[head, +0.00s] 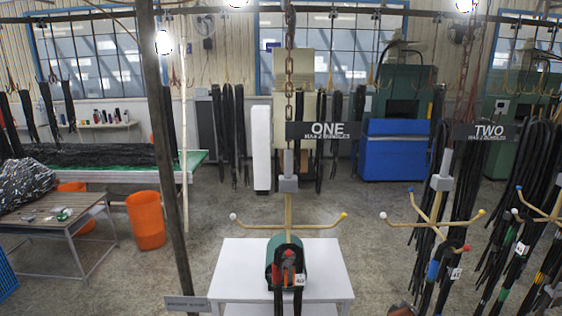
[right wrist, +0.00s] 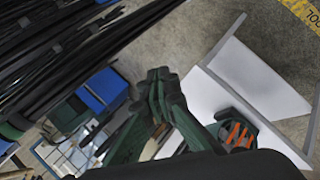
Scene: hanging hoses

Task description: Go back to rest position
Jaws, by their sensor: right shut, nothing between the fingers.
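My right gripper (right wrist: 158,76) shows in the right wrist view, its dark green fingers together with nothing between them. It is in mid-air, apart from the hoses and the white table (head: 232,264). In the head view neither gripper can be made out. A chain-hung hanger (head: 288,222) under the sign ONE has arms with coloured tips and carries no hoses. A green holder (head: 275,248) with red and dark items and a small label stands on the white table. The holder also shows in the right wrist view (right wrist: 222,114), right of my gripper.
A second hanger (head: 428,222) by the sign TWO has black hoses (head: 470,185) around it on the right. A dark post (head: 160,130) stands left of the white table. An orange bin (head: 145,222) and a wooden table (head: 60,232) are further left. Open floor lies behind.

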